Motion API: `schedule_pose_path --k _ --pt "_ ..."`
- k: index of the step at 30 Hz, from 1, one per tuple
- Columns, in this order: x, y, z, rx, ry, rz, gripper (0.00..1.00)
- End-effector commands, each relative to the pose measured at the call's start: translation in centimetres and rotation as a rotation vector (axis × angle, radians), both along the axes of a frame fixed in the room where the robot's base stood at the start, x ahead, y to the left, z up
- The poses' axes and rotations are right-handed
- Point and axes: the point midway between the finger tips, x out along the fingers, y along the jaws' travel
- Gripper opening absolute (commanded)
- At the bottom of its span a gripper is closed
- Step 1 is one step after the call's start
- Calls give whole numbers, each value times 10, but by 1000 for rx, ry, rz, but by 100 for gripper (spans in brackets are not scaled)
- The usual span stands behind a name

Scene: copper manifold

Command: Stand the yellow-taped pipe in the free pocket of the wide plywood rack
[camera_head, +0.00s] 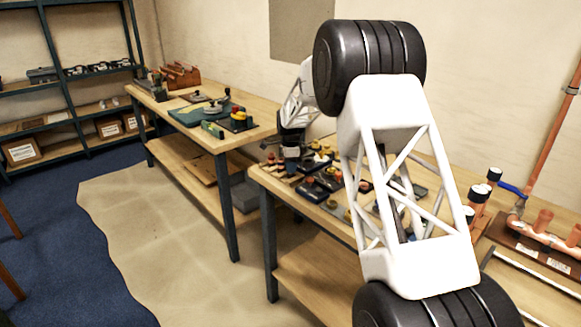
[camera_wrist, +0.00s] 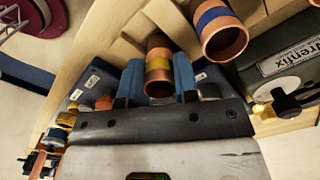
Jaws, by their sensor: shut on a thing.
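In the wrist view my gripper (camera_wrist: 158,82) has its two blue fingers closed on either side of the yellow-taped pipe (camera_wrist: 159,64). The pipe is a short copper tube with a yellow band, its open end facing the camera. The plywood rack (camera_wrist: 120,25) lies beyond it at the top. The pipe overlaps the rack in the picture; I cannot tell whether it is inside a pocket. A blue-taped copper pipe (camera_wrist: 216,30) stands at the rack to the right. In the head view my gripper (camera_head: 291,158) is small and partly hidden, over the bench; the held pipe cannot be made out there.
A grey Wrenfix case (camera_wrist: 285,75) lies close on the right of the wrist view. Several small fittings (camera_wrist: 62,120) are at the left. In the head view the near bench (camera_head: 262,178) is cluttered, and copper pipework (camera_head: 545,225) stands at the right.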

Motion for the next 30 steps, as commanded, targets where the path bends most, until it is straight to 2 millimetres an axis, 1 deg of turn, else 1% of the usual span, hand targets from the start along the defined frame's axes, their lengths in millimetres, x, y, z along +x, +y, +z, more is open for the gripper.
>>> schedule_pose_path --k 14,15,19,20,30 --pt "0 0 -5 0 -1 0 6" --pt "0 0 -5 0 -1 0 32" --pt "0 0 -5 0 -1 0 51" --pt "0 0 -5 0 -1 0 54" --pt "0 0 -3 0 -1 0 54"
